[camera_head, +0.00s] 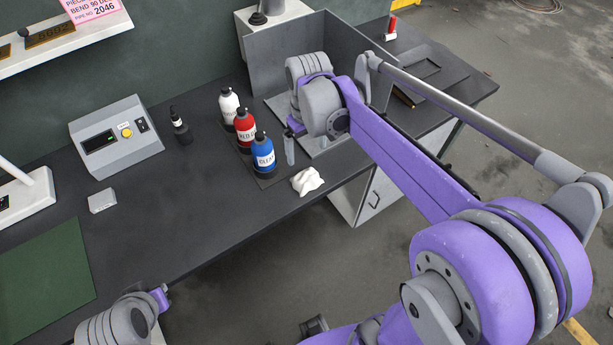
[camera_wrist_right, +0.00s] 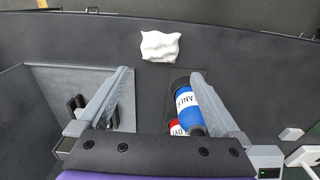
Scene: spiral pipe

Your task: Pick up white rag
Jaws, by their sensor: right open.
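The white rag (camera_head: 307,181) lies crumpled on the dark workbench near its front edge. In the right wrist view the rag (camera_wrist_right: 160,46) sits at top centre, beyond the fingertips and apart from them. My right gripper (camera_wrist_right: 162,74) is open and empty, with its two grey fingers spread above the bench. In the head view my right gripper (camera_head: 299,150) is just behind the rag, partly hidden by its own wrist. My left gripper (camera_head: 161,297) is at the lower left, near the bench front; its fingers are not clear.
Blue (camera_head: 263,153), red (camera_head: 244,127) and white (camera_head: 229,104) bottles stand on a dark tray left of my right gripper. A grey open-fronted box (camera_head: 275,67) stands behind it. A control box (camera_head: 116,137) and green mat (camera_head: 45,278) are to the left.

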